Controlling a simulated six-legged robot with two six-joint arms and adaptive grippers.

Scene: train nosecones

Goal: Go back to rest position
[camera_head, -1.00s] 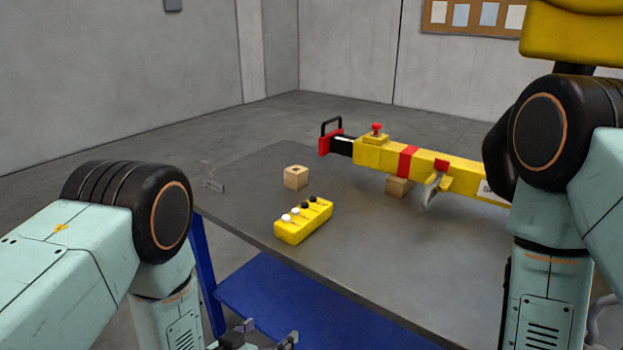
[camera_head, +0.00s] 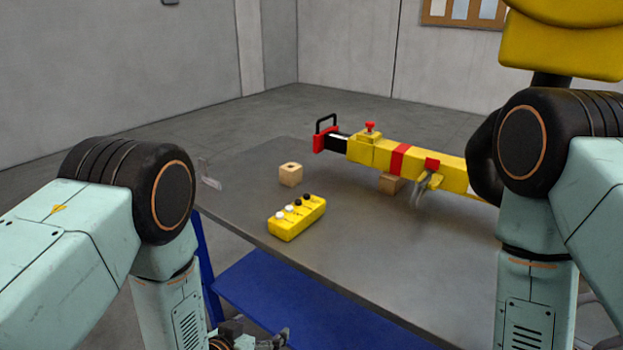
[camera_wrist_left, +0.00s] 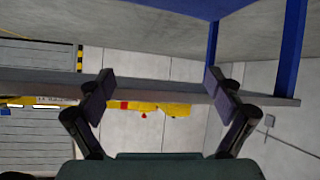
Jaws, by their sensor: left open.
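My left gripper (camera_head: 262,340) shows only in part at the bottom edge of the head view, low in front of the table. In the left wrist view my left gripper (camera_wrist_left: 159,83) is open, with its two dark fingers wide apart and nothing between them. My left arm bends down from the left side of the head view. My right arm bends down at the right side, and its gripper is out of the picture.
The grey table (camera_head: 330,270) has a blue lower shelf (camera_head: 290,290). On it are a yellow button box (camera_head: 297,218), a wooden block (camera_head: 290,175) and a long yellow device (camera_head: 427,165) with a red-and-black end. Floor beyond is clear.

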